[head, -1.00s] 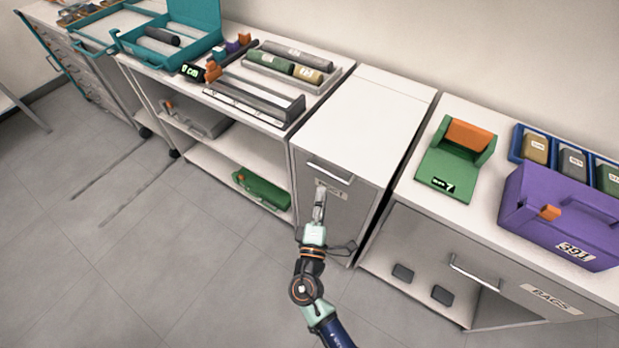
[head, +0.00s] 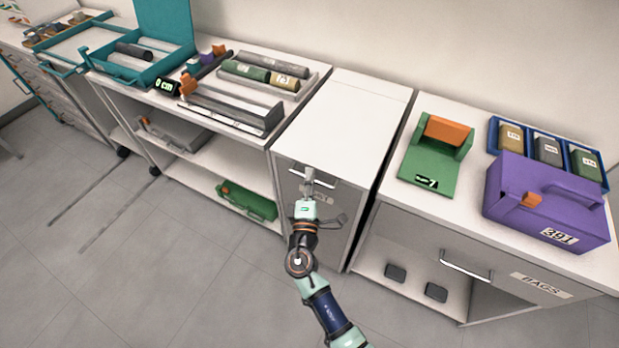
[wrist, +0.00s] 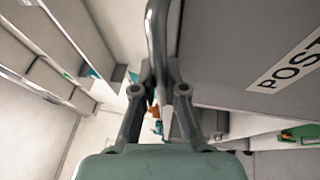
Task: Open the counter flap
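The narrow middle unit has a bare white top (head: 338,125), level and closed; I cannot tell for certain that this is the counter flap. Its grey front (head: 345,212) carries a silver bar handle (head: 307,176) and a label, which reads POST (wrist: 290,66) in the wrist view. My gripper (head: 308,184) is at this handle, in front of the unit. In the wrist view the curved handle bar (wrist: 157,32) runs down between my gripper's fingers (wrist: 160,78), which are drawn in close on either side of it. The exact contact is partly hidden.
On the right, a counter holds a green stand (head: 432,165), a purple case (head: 545,205) and blue bins; its front has a BAGS label and handle (head: 466,267). On the left, a cart (head: 235,137) holds tubes and a teal case (head: 150,60). The floor in front is clear.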

